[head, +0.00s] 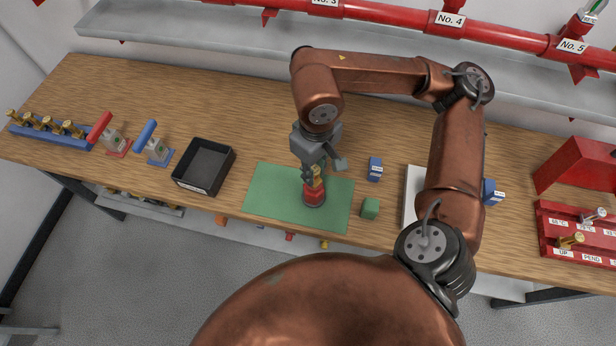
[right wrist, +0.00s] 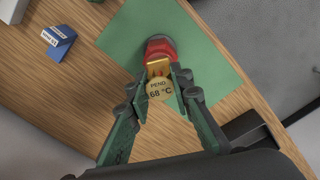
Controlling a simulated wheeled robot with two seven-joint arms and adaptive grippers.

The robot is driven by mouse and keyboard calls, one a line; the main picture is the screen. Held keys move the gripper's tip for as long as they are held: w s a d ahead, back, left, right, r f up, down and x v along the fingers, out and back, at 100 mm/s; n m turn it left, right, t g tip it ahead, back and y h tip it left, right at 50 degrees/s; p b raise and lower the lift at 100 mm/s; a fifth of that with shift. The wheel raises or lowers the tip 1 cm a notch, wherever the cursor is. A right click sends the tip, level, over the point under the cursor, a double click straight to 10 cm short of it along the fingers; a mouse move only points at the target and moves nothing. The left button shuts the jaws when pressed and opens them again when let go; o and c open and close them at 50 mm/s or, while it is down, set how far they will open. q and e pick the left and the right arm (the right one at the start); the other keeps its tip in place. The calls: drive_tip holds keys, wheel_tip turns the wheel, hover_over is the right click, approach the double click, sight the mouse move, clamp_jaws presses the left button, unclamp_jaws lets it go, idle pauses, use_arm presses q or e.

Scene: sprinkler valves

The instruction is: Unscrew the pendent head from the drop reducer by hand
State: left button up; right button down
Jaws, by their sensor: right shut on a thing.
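The drop reducer (head: 314,196) is a red fitting with a dark base, standing on the green mat (head: 267,206). It also shows in the right wrist view (right wrist: 159,47). The brass pendent head (head: 317,178) sits at the top of the reducer; in the right wrist view its round disc (right wrist: 159,89) reads "PEND. 68 °C". My right gripper (head: 318,172) reaches down from above and is shut on the pendent head, with a finger on each side in the right wrist view (right wrist: 160,92). Whether the threads are still engaged is hidden. My left gripper is not in view.
A black tray (head: 204,166) stands left of the mat. A blue box (head: 375,169) and a green block (head: 370,208) stand to its right. A red rack (head: 577,236) holds heads at the far right. Red and blue valve stands are at left. A shelf and red pipe run behind.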

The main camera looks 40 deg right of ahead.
drive_tip(key=shift+w+a+f+n, duration=0.15)
drive_tip(key=shift+a+f+n, duration=0.15)
drive_tip(key=shift+n, duration=0.3)
drive_tip(key=shift+r, duration=0.1)
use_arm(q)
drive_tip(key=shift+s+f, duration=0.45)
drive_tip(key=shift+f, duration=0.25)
use_arm(e)
drive_tip(key=shift+w+d, duration=0.1)
drive_tip(key=shift+w, duration=0.15)
drive_tip(key=c, duration=2.1)
unclamp_jaws()
drive_tip(key=shift+w, duration=0.1)
drive_tip(key=o, duration=0.5)
drive_tip(key=shift+d, duration=0.4)
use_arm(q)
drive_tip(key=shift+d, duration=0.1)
